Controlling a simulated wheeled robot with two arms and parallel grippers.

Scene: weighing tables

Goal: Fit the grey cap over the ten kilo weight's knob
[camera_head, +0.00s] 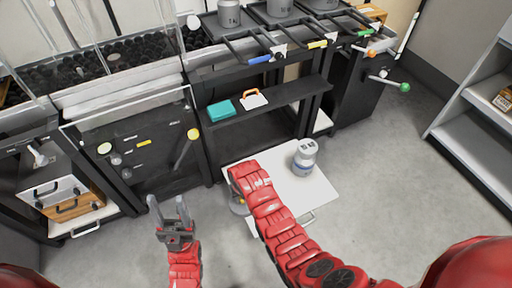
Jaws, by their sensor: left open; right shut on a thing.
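A grey cylinder (305,158) with a blue band and dark marks on its top stands upright on the low white table. I cannot read its marks clearly. My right arm reaches over the left part of this table, and its wrist hides the fingertips of my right gripper. A grey round thing (238,209) shows partly below that wrist, at the gripper's place; I cannot tell whether it is the cap or a weight. My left gripper (170,216) is open and empty above the floor, left of the white table, its two fingers apart.
The white table (316,190) has bare room at its right and front. Behind it, a dark shelf (290,92) holds a teal box (221,110) and a white thing with an orange handle (254,99). Grey weights (229,13) stand on the bench above. White shelving (470,120) is at right.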

